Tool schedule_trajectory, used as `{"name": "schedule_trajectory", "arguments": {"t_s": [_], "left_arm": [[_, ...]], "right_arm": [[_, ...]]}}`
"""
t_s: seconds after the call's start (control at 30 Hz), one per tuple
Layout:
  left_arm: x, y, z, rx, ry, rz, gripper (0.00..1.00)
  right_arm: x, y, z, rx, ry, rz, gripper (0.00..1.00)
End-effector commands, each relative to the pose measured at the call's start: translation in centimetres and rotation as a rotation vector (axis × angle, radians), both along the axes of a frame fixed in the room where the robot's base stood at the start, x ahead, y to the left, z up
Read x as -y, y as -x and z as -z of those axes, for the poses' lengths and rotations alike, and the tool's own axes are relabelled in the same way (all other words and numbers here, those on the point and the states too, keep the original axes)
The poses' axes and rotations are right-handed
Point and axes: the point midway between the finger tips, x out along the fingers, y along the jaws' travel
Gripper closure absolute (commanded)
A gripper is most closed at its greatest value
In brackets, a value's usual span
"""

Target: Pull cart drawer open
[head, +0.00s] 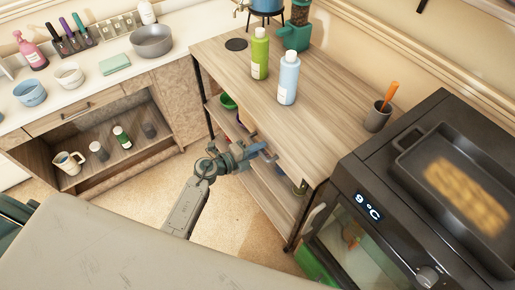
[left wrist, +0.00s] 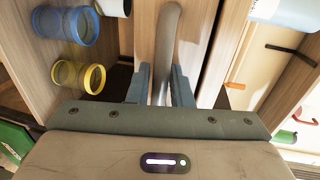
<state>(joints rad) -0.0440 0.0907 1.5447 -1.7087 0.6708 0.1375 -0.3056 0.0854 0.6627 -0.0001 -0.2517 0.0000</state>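The wooden cart (head: 225,60) stands in the middle of the head view, with open shelves below its top. My left gripper (head: 264,152) is at the cart's front side, just below the top's edge. In the left wrist view, a long grey-brown drawer handle (left wrist: 168,40) runs between the fingers of my left gripper (left wrist: 162,85). Both fingers lie close against the handle's sides. A wooden panel (left wrist: 222,50) lies right of the handle. In the head view the arm and gripper hide the handle, and I cannot tell how far the drawer is out. My right gripper is not in view.
A green bottle (head: 260,55) and a pale blue bottle (head: 288,78) stand on the cart top. A black oven (head: 345,190) stands at the right. Yellow (left wrist: 78,75) and blue (left wrist: 65,22) cups sit left of the handle. Open floor (head: 240,210) lies before the cart.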

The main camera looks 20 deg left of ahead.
Motion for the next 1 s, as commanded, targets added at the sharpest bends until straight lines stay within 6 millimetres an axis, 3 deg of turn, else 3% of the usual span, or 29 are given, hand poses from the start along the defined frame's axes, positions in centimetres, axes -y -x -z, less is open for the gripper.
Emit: {"name": "schedule_trajectory", "arguments": {"t_s": [0.23,0.33,0.67,0.87,1.0], "left_arm": [[0.0,-0.1,0.0,0.0,0.0,0.0,0.81],[0.0,0.0,0.0,0.001,-0.001,0.0,1.0],[-0.2,0.3,0.0,0.0,-0.002,-0.001,1.0],[-1.7,2.1,0.0,-0.002,-0.004,-0.001,1.0],[-3.5,4.5,0.0,-0.004,-0.005,-0.001,1.0]], "right_arm": [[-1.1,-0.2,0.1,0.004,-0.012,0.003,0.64],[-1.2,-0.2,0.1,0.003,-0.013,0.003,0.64],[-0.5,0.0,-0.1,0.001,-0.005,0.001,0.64],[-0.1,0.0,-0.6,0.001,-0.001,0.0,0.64],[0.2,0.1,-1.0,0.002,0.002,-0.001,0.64]]}}
